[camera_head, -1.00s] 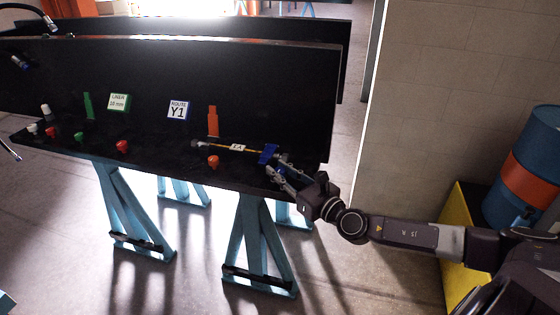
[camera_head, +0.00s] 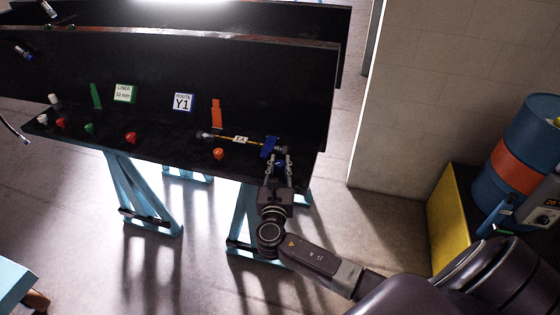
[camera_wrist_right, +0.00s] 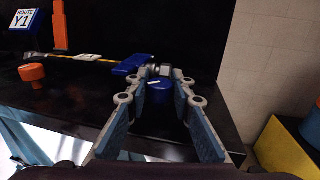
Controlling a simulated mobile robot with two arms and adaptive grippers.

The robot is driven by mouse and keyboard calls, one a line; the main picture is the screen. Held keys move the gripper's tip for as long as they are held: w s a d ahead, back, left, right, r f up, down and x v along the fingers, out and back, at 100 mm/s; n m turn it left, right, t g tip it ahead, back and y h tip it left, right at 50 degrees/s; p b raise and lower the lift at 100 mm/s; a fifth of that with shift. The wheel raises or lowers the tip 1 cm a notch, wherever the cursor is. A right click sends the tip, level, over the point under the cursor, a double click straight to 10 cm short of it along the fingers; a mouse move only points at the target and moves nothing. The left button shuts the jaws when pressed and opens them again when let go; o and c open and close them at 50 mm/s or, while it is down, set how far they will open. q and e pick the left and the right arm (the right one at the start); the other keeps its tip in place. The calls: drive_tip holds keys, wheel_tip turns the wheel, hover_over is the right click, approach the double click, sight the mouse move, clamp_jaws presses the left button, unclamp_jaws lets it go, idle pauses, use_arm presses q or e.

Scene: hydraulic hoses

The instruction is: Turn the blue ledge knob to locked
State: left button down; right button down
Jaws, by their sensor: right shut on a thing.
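The blue ledge knob (camera_wrist_right: 161,94) shows in the right wrist view as a dark blue round knob with a white mark on top. It sits near the right end of the black ledge (camera_head: 180,157). My right gripper (camera_head: 281,160) reaches over the ledge's front edge, and its fingers stand on both sides of the knob. In the right wrist view the gripper (camera_wrist_right: 161,78) is shut on the knob, and its fingers hide part of the knob's sides. The knob is mostly hidden in the head view. My left gripper is not in view.
A blue block (camera_head: 269,147) stands just left of the fingers, at the end of a yellow hose with a white tag (camera_head: 240,140). An orange knob (camera_head: 218,154) is further left. A black back panel (camera_head: 270,85) rises behind. A blue drum (camera_head: 512,180) stands right.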

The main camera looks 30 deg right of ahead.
drive_tip(key=shift+w+a+m+g+h+b, duration=0.1)
drive_tip(key=shift+m+g+h+b, duration=0.3)
drive_tip(key=shift+m+g+h, duration=0.7)
drive_tip(key=m+g+h+b, duration=0.1)
drive_tip(key=m+g+h, duration=0.1)
drive_tip(key=g, duration=0.1)
drive_tip(key=shift+f+h+b, duration=0.1)
drive_tip(key=shift+h+b, duration=0.2)
drive_tip(key=shift+b, duration=0.1)
drive_tip(key=m+g+h+b, duration=0.1)
drive_tip(key=m+g+b, duration=0.1)
drive_tip(key=g, duration=0.1)
drive_tip(key=shift+m+g, duration=0.4)
drive_tip(key=shift+r+m+g+h+b, duration=0.2)
drive_tip(key=shift+m+g+h+b, duration=0.2)
drive_tip(key=shift+g+b, duration=0.15)
drive_tip(key=shift+r, duration=0.1)
drive_tip(key=c, duration=1.7)
unclamp_jaws()
drive_tip(key=shift+o, duration=0.2)
